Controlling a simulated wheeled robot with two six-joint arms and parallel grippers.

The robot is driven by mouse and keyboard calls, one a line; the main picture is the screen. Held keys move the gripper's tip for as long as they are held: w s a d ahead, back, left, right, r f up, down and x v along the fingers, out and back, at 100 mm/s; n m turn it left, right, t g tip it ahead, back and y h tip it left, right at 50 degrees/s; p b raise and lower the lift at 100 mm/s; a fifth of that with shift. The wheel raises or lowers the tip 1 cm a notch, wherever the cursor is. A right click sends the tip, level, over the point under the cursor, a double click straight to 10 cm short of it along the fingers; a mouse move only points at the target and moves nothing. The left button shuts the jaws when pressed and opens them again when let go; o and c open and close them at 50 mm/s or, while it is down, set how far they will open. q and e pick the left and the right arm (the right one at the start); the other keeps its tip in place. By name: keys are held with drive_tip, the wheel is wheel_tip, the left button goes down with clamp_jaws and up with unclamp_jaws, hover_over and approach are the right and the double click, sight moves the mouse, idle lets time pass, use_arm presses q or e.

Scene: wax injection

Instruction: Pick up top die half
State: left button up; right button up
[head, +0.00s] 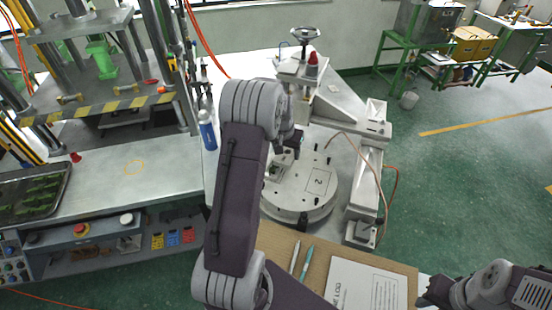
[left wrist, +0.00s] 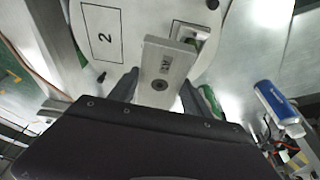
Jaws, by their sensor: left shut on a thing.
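The top die half (left wrist: 165,68) is a flat grey metal block with a dark round hole and a small stamped mark. In the left wrist view it sits between the fingers of my left gripper (left wrist: 163,92), which is shut on it. In the head view my left gripper (head: 289,143) is over the round turntable (head: 318,204), partly hidden by my own arm. A small frame-like metal piece (left wrist: 188,33) with a green patch sits on the turntable, close beside the held block. Only part of my right arm shows at the lower right; its fingertips are not visible.
The turntable bears a square marked 2. A blue bottle (head: 207,130) stands left of it. The wax press column with handwheel (head: 304,36) rises behind. A clipboard sheet (head: 366,286) and pens (head: 302,262) lie in front. A tray of green pieces (head: 38,193) is far left.

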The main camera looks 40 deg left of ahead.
use_arm(q)
drive_tip(key=w+d+r+b, duration=0.1)
drive_tip(key=d+r, duration=0.3)
drive_tip(key=d, duration=0.2)
drive_tip(key=shift+w+d, duration=0.3)
drive_tip(key=shift+d, duration=0.1)
drive_tip(key=shift+r, duration=0.1)
